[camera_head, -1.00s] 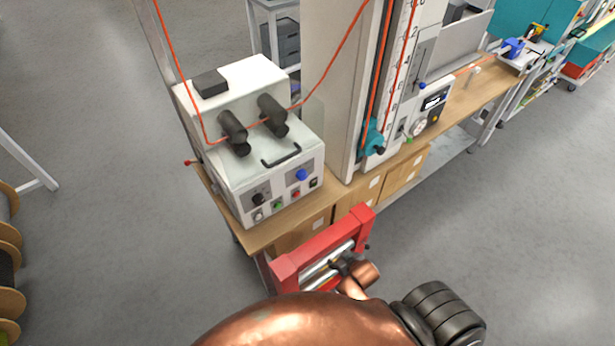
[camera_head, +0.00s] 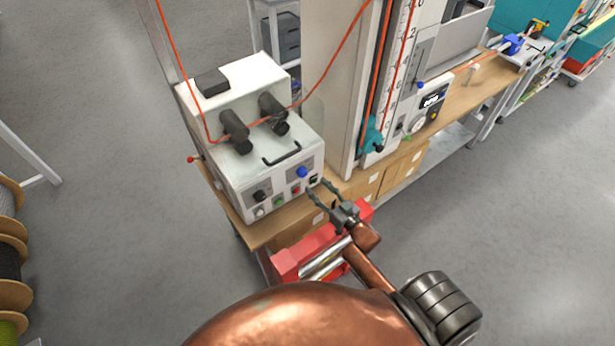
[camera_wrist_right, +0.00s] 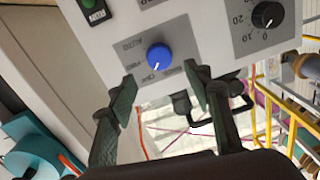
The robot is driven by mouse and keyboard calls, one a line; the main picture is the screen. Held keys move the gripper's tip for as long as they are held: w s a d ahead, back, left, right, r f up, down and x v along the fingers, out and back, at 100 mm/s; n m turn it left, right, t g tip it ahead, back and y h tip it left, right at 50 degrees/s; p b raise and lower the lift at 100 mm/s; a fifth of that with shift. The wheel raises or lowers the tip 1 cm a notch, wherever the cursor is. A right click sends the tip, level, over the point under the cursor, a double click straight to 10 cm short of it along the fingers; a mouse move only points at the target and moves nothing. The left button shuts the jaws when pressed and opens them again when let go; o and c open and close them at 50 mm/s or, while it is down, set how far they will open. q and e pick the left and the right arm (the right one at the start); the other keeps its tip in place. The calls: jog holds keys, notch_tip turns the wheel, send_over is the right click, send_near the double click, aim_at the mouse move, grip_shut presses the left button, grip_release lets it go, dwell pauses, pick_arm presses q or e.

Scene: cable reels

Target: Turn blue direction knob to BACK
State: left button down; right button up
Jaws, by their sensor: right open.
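The blue direction knob (camera_head: 302,172) is on the front panel of the white machine (camera_head: 250,187), right of a black knob (camera_head: 261,195). In the right wrist view the blue knob (camera_wrist_right: 159,56) has a white pointer mark and printed labels around it, too small to read surely. My right gripper (camera_head: 317,187) is open and empty, just in front of the panel, below and right of the knob. In the right wrist view its two fingers (camera_wrist_right: 163,98) stand apart, on either side below the knob, not touching it. My left gripper is not in view.
A black handle (camera_head: 281,153) sticks out above the knob. An orange cable runs over the machine.

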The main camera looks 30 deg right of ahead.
aim_at(304, 174)
jog(key=w, duration=0.4)
jog(key=w+p, duration=0.1)
jog(key=w, duration=0.1)
jog(key=shift+w+a, duration=0.3)
jog(key=shift+a, duration=0.05)
jog(key=shift+c, duration=0.4)
jog(key=c, duration=1.1)
jog(key=shift+o, duration=0.2)
jog(key=shift+n, duration=0.4)
jog(key=n, duration=0.3)
jog(key=shift+n+b, duration=0.3)
jog(key=shift+b, duration=0.1)
jog(key=shift+a+n+b, duration=0.15)
jog(key=shift+n+b, duration=0.45)
jog(key=shift+n, duration=1.6)
